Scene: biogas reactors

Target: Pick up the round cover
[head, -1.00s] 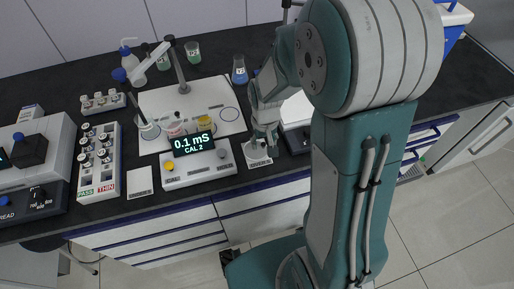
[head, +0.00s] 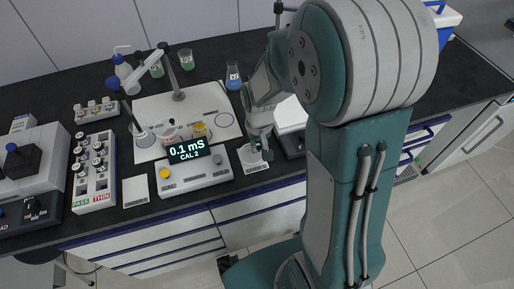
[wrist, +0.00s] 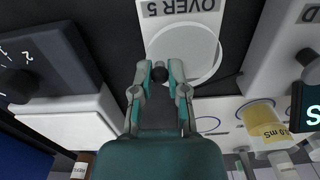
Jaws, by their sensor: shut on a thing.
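The round cover is a pale flat disc with a small dark knob at its middle. In the wrist view the cover (wrist: 197,52) lies over a white plate whose label reads "OVER 5", its first part cut off. My gripper (wrist: 160,73) is shut on the cover's knob, one fingertip on each side. In the head view my gripper (head: 262,150) reaches down to the cover (head: 248,155) at the bench's front edge, right of the meter, and partly hides it. I cannot tell whether the cover is raised off its plate.
The meter (head: 190,172) reading "0.1 mS CAL 2" stands just left of the cover. A white tray (head: 225,103) with cups and a lamp arm is behind it. A vial rack (head: 95,170) is farther left. A dark and white device (wrist: 50,60) is close beside my gripper.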

